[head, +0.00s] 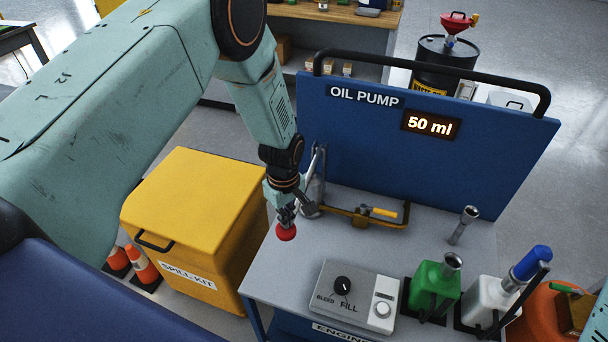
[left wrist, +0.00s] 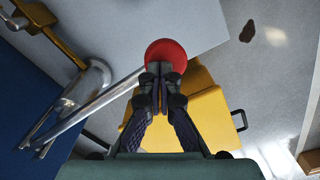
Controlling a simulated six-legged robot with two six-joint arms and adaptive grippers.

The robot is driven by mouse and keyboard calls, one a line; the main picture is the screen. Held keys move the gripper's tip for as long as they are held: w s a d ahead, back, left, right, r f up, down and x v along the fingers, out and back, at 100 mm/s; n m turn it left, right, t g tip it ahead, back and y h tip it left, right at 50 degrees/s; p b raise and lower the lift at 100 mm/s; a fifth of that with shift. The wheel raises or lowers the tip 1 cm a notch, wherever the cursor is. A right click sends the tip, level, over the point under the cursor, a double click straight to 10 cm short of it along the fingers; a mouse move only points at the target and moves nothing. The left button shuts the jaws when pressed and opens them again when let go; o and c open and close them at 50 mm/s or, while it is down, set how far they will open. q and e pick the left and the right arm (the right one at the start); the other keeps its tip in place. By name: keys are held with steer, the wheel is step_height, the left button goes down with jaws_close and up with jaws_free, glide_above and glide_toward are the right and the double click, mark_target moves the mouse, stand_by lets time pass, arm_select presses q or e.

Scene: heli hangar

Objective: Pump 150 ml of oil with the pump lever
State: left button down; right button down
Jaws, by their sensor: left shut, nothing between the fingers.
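The pump lever is a metal rod with a red ball knob (head: 286,232) on its end, at the left of the bench. The pump body (head: 312,190) stands by the blue panel; the rod also shows in the left wrist view (left wrist: 95,108). The lit display (head: 430,124) under the OIL PUMP panel reads 50 ml. My left gripper (head: 286,218) is shut with its fingertips right at the red knob (left wrist: 166,55). Nothing is between the fingers; I cannot tell whether they touch the knob. My right gripper is out of view.
A control box (head: 345,305) with a BLEED/FILL dial stands at the bench front. A green can (head: 432,288) and a white can (head: 490,300) stand right of it. A yellow spill kit box (head: 195,220) is left of the bench. The blue panel (head: 440,165) closes the back.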

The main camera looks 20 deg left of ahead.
arm_select(q)
steer(key=shift+s+f, duration=0.15)
steer(key=shift+f, duration=0.55)
step_height(320, 180, up, 14)
steer(key=p, duration=1.1)
steer(key=shift+f, duration=0.2)
steer(key=shift+f, duration=0.15)
steer(key=shift+f+b, duration=4.65)
steer(key=shift+f, duration=1.8)
steer(key=shift+r, duration=0.1)
step_height(320, 180, up, 13)
steer(key=p, duration=1)
steer(key=shift+p, duration=0.4)
